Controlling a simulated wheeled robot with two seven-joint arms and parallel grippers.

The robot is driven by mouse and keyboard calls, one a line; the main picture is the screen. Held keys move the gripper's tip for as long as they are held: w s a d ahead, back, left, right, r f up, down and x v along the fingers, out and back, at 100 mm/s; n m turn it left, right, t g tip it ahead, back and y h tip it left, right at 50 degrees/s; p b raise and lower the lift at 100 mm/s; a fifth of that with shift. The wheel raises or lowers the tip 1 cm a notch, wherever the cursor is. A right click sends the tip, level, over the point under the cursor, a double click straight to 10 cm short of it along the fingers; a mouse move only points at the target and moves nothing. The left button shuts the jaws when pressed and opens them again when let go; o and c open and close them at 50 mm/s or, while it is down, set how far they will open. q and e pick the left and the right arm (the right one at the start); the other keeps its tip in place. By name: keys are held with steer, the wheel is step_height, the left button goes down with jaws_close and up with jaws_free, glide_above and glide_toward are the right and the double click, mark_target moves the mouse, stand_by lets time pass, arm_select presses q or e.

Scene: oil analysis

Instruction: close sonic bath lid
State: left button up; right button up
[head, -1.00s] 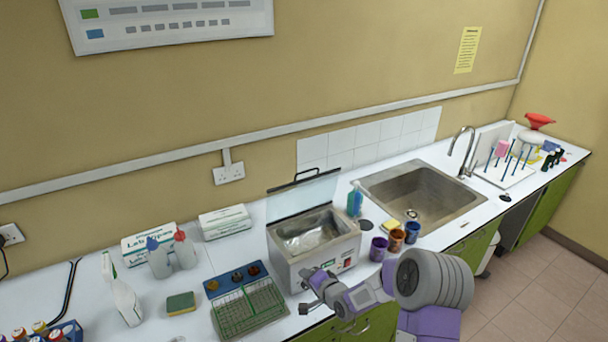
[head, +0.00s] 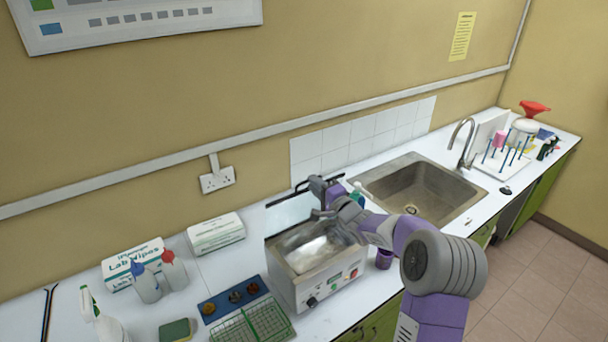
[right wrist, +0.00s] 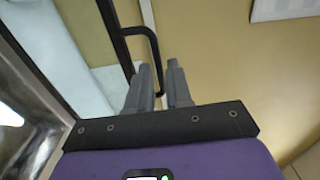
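The sonic bath (head: 312,290) is a white box with a steel basin, standing on the counter in the head view. Its lid (head: 287,212) is open and stands up at the back, with a dark bar handle (head: 300,187) along its top. My right gripper (head: 318,190) is above the back right of the bath, beside the lid's top edge. In the right wrist view the two grey fingers (right wrist: 160,82) are apart, and the black handle (right wrist: 153,45) runs down to the gap between them. I cannot tell whether they touch it. My left gripper is out of view.
A steel sink (head: 420,190) lies right of the bath. A purple cup (head: 384,259) stands close to the bath's right side, and a bottle (head: 357,193) is partly behind my arm. A green wire rack (head: 255,325) is at the front left. The wall (head: 200,100) is close behind.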

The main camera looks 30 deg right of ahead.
mark_target(306, 195)
steer(key=w, duration=0.5)
steer(key=shift+a+p, duration=0.25)
steer(key=shift+p, duration=0.1)
steer(key=shift+f, duration=0.1)
jaws_close()
